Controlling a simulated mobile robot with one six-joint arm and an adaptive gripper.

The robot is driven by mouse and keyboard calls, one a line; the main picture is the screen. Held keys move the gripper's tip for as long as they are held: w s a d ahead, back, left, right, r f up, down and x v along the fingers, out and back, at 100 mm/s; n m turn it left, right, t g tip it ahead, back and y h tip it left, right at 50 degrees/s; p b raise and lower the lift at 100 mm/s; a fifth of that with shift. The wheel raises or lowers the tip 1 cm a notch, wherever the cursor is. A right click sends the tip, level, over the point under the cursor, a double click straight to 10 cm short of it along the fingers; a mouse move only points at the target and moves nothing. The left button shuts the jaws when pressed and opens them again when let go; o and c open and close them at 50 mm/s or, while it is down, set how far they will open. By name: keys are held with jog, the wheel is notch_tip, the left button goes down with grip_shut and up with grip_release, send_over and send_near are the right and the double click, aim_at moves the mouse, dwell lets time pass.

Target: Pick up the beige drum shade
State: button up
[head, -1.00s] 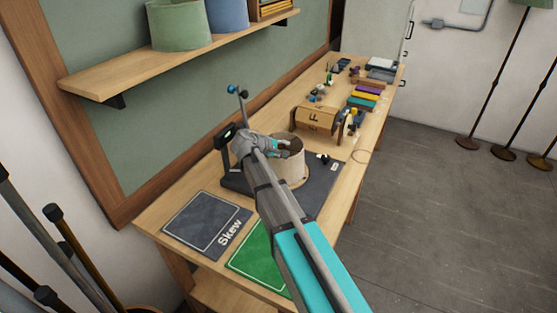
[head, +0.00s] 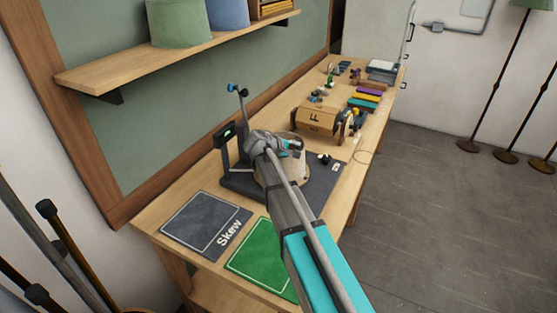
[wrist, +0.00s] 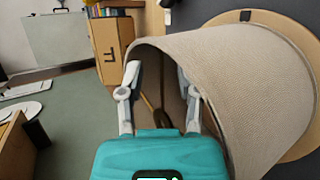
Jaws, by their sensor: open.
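The beige drum shade (head: 299,173) stands on the dark mat of the workbench, partly hidden behind my arm in the head view. In the wrist view the shade (wrist: 240,85) fills the right side, its woven wall near and its open rim facing me. My gripper (head: 291,146) is at the top of the shade, its fingers apart. In the wrist view my gripper (wrist: 160,82) has one finger by the left edge of the rim and the other in front of the dark opening. Whether either finger touches the wall I cannot tell.
A dark stand (head: 228,150) is close on the left of the shade. A cardboard box (head: 316,118) stands behind it. A grey mat marked Skew (head: 205,222) and a green mat (head: 262,258) lie bare in front. A shelf (head: 180,62) overhangs the left side.

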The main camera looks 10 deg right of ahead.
dwell(0.4)
grip_shut()
